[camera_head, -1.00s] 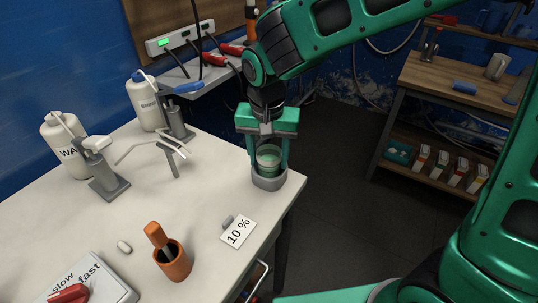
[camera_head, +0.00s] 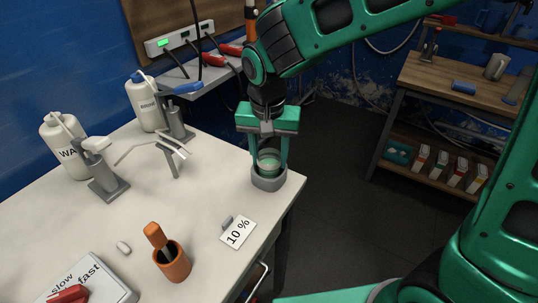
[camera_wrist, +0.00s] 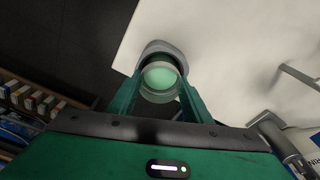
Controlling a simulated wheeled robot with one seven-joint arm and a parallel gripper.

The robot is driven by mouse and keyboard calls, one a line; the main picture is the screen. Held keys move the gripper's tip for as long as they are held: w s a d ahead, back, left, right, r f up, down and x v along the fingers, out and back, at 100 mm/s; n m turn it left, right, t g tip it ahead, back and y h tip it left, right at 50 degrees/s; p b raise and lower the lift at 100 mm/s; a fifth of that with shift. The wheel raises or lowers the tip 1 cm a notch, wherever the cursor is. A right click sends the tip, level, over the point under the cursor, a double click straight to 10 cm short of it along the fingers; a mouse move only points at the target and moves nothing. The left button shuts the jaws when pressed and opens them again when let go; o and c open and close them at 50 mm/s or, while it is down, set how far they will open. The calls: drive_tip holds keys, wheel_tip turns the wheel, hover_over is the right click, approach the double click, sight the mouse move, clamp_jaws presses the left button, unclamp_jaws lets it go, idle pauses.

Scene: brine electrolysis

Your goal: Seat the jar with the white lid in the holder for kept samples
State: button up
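A jar (camera_head: 268,161) with pale green contents stands upright in a grey round holder (camera_head: 268,182) at the table's right corner. The jar also shows in the wrist view (camera_wrist: 160,76), with the holder's rim (camera_wrist: 160,48) behind it. I cannot clearly make out a white lid; the top looks pale green. My gripper (camera_head: 269,162) points down over the holder with one finger on each side of the jar. In the wrist view the fingers lie very close to the jar's sides; whether they touch it I cannot tell.
A "10 %" card (camera_head: 238,231) lies in front of the holder. A metal stand (camera_head: 172,155) and white bottles (camera_head: 66,146) are left.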

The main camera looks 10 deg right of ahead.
drive_tip(key=o, duration=1.3)
drive_tip(key=shift+a+r, duration=0.1)
drive_tip(key=shift+r, duration=0.05)
wheel_tip(320, 180, up, 10)
drive_tip(key=s, duration=0.1)
drive_tip(key=d+m, duration=0.1)
drive_tip(key=d, duration=1.2)
drive_tip(key=s+d+f, duration=0.2)
drive_tip(key=s+d, duration=0.4)
drive_tip(key=d, duration=0.1)
drive_tip(key=s+d+f+m+g, duration=0.1)
drive_tip(key=s+d+f, duration=0.1)
drive_tip(key=s+d, duration=0.5)
drive_tip(key=s+d+f+m, duration=0.1)
drive_tip(key=s+d+f, duration=0.2)
drive_tip(key=s+d, duration=0.4)
drive_tip(key=shift+d+y, duration=0.3)
drive_tip(key=shift+d, duration=0.1)
